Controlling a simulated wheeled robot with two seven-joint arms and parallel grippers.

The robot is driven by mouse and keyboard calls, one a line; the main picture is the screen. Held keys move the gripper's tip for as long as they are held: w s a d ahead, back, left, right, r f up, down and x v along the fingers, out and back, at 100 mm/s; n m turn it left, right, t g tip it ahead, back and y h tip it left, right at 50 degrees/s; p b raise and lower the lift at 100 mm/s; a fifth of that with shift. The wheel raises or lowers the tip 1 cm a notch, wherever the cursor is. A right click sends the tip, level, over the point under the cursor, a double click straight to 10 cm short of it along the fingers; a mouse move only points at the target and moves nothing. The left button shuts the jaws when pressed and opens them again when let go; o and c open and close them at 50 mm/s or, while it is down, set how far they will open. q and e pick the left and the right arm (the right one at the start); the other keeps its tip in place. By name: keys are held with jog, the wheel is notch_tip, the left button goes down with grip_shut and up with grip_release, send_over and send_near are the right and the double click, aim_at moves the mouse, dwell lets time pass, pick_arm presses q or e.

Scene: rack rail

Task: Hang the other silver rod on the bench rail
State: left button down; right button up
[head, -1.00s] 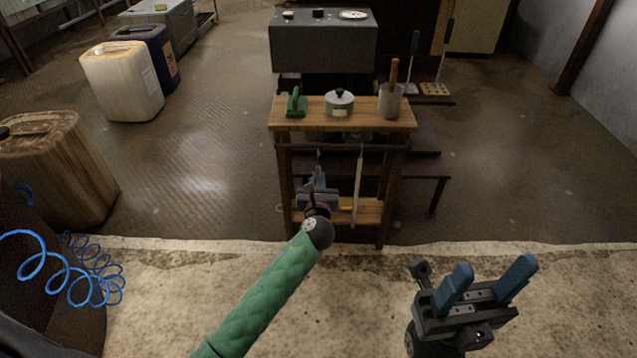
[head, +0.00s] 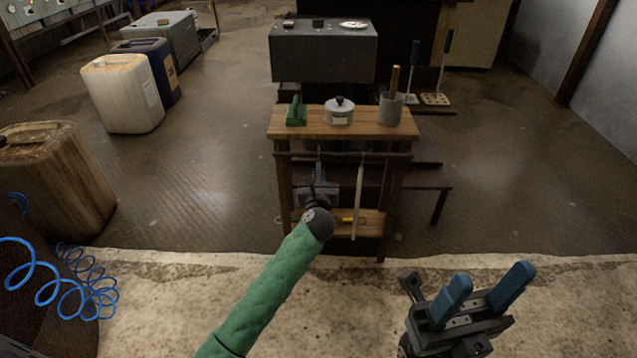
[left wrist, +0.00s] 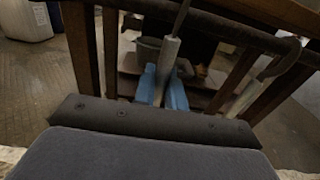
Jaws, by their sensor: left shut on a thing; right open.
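The wooden bench (head: 300,118) stands ahead with a dark rail (head: 340,155) along its near side, under the top. My left gripper (head: 320,180) is in front of it, its blue fingers (left wrist: 163,88) shut on a silver rod (left wrist: 170,50). The held rod is upright, and its thin hook stem rises to the rail (left wrist: 228,27). I cannot tell whether the hook is over the rail. Another silver rod (head: 357,205) hangs from the rail to the right; it also shows in the left wrist view (left wrist: 250,95). My right gripper (head: 485,295) is open and empty, low at right.
On the bench top are a green-handled thing (head: 296,112), a lidded pot (head: 339,111) and a grey cup (head: 390,109). The lower shelf (head: 372,218) holds a small yellow item (head: 349,220). A grey machine (head: 323,50) stands behind. Floor right of the bench is open.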

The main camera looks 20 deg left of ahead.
pick_arm(q)
jog(key=shift+w, duration=0.2)
jog(key=shift+w+a+f, duration=0.2)
jog(key=shift+w+f, duration=0.25)
jog(key=shift+f, duration=0.25)
jog(key=shift+w+f+p, duration=0.1)
jog(key=shift+f+p, duration=0.15)
jog(key=shift+p, duration=0.1)
jog(key=shift+f, duration=0.4)
jog(key=c, duration=1.4)
grip_release()
jog(key=shift+o, duration=0.2)
